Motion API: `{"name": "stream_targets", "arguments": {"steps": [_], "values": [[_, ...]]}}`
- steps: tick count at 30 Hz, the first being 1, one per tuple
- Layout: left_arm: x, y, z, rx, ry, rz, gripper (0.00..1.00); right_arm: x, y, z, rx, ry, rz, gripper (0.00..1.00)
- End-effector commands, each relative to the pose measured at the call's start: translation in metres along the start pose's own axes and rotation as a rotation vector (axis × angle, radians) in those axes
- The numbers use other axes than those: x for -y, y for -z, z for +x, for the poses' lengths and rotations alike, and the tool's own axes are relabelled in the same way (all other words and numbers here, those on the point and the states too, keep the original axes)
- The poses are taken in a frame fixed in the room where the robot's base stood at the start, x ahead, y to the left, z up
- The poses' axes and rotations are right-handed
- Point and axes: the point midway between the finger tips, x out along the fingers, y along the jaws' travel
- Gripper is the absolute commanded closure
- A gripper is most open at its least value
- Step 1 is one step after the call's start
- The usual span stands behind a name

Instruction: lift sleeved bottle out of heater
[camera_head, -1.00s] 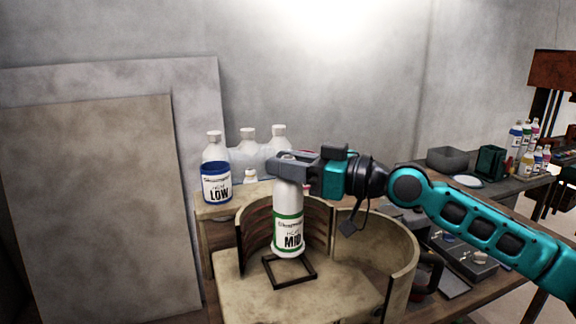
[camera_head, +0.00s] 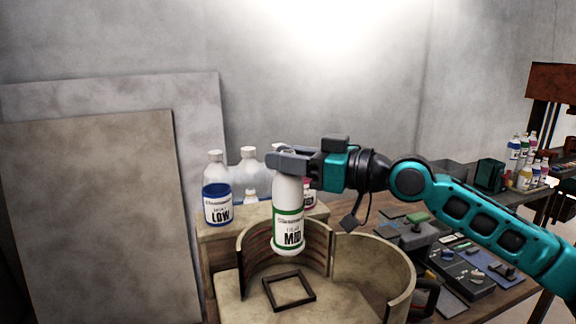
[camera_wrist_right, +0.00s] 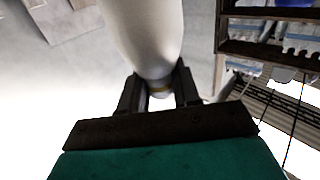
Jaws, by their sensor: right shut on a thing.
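The white bottle with the green-banded MID label (camera_head: 288,228) hangs upright in the head view. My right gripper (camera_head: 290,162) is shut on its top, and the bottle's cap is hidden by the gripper. In the right wrist view the white bottle (camera_wrist_right: 148,35) runs up from between the two dark fingers (camera_wrist_right: 158,92). The heater (camera_head: 375,260) is a beige round shell, open at the front, with a square dark frame (camera_head: 289,291) on its floor. The bottle's base is above that frame, apart from it, with the shell's wall behind. My left gripper is not in view.
A bottle with a blue LOW label (camera_head: 217,205) and several clear bottles stand on a ledge behind the heater. The bench at right holds control boxes (camera_head: 455,265) and coloured bottles (camera_head: 522,165). Large panels (camera_head: 95,220) lean at left. The space above the heater is free.

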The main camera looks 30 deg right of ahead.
Motion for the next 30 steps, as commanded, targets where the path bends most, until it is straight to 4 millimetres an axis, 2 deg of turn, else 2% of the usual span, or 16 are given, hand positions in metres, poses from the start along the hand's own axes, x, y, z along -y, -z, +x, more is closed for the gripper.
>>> {"name": "stream_targets", "arguments": {"steps": [18,30], "values": [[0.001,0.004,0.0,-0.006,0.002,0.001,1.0,0.0,0.037,0.0,0.0,-0.001,-0.001,0.98],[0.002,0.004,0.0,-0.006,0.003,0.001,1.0,0.0,0.04,0.0,-0.001,-0.001,0.0,0.98]]}}
